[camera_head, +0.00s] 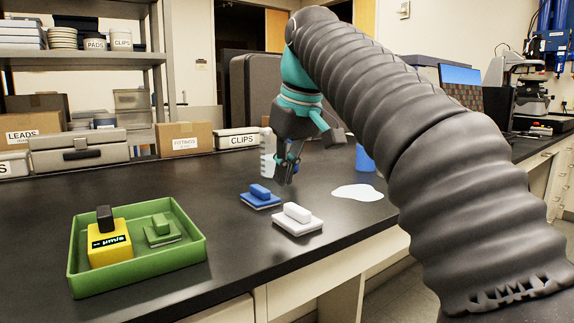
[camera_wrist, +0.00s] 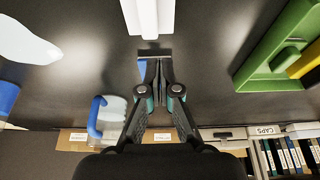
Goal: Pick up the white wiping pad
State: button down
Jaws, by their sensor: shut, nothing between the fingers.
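The white wiping pad (camera_head: 298,220), a flat white base with a raised white grip, lies on the black bench near its front edge. It also shows at the top middle of the wrist view (camera_wrist: 148,14), partly cut off by the frame. My gripper (camera_head: 285,179) points down above the bench, just behind the white pad and apart from it. In the wrist view its fingertips (camera_wrist: 154,58) are together with nothing between them. A similar blue pad (camera_head: 261,198) lies behind and left of the white one; the fingers hide most of it in the wrist view (camera_wrist: 142,68).
A green tray (camera_head: 82,280) at left holds a green pad (camera_head: 161,232) and a yellow device (camera_head: 108,246). A white puddle (camera_head: 357,193) lies right of the pads. A bottle (camera_head: 267,148) and blue cup (camera_head: 364,160) stand behind. Boxes line the bench's back.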

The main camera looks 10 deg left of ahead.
aim_at(297, 216)
jog(key=b+x, duration=0.1)
jog(key=x, duration=0.6)
jog(key=shift+b, duration=0.35)
